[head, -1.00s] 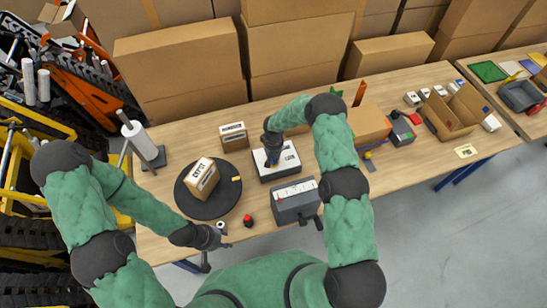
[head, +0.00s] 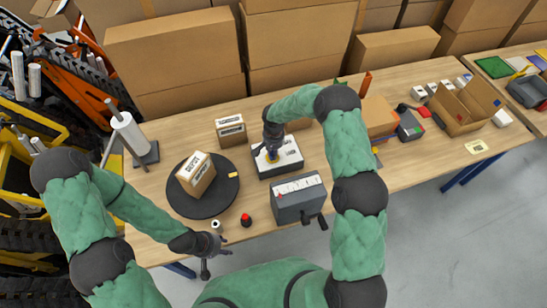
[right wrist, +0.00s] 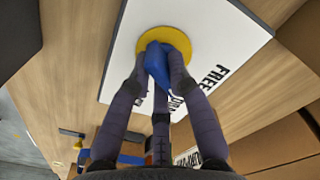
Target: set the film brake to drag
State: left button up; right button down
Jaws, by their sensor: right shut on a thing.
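The film brake is a white-topped box (head: 291,159) on the table, and its white panel also shows in the right wrist view (right wrist: 225,25). A blue knob (right wrist: 157,65) stands on a yellow disc (right wrist: 181,40) on it. A "FREE" label (right wrist: 209,76) is right of the knob; a second label, partly hidden by a finger, seems to start "DRA". My right gripper (head: 271,152) is shut on the blue knob, its fingers on either side of it in the right wrist view. Which label the knob points at I cannot tell. My left gripper (head: 217,256) is open and empty near the table's front edge.
A black turntable (head: 210,203) with a carton (head: 196,174) is left of the brake. A grey box with a scale (head: 299,196) and a crank is in front. A red-topped button (head: 246,220), a small white roll (head: 216,226) and a smaller carton (head: 230,129) are nearby.

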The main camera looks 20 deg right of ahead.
jog(key=shift+m+b, duration=1.4)
jog(key=shift+b, duration=0.05)
jog(key=c, duration=1.1)
grip_release()
jog(key=shift+c, duration=0.2)
notch_tip(320, 180, up, 12)
